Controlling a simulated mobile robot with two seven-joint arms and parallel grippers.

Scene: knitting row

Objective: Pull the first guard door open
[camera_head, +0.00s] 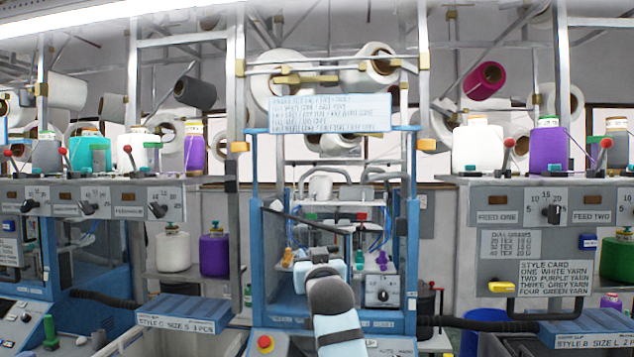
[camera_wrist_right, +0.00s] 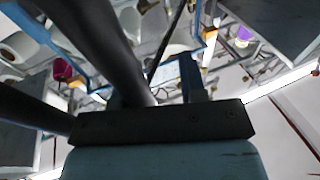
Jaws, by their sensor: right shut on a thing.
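The middle machine has a blue-framed guard front (camera_head: 413,240), with fittings showing through its opening. Whether its door is shut or ajar, I cannot tell. My right arm reaches up in front of its lower middle. In the head view the gripper is hidden by my wrist. In the right wrist view my right gripper (camera_wrist_right: 170,85) is shut on a dark, thick bar (camera_wrist_right: 108,40), which looks like the door handle. The bar crosses close to the camera and hides part of the fingers. My left gripper is not in view.
A red stop button (camera_head: 265,343) sits at the machine's lower left. Blue-lidded boxes (camera_head: 185,312) and (camera_head: 590,327) flank it. Control panels with knobs (camera_head: 545,212) and yarn cones (camera_head: 478,147) stand on both sides.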

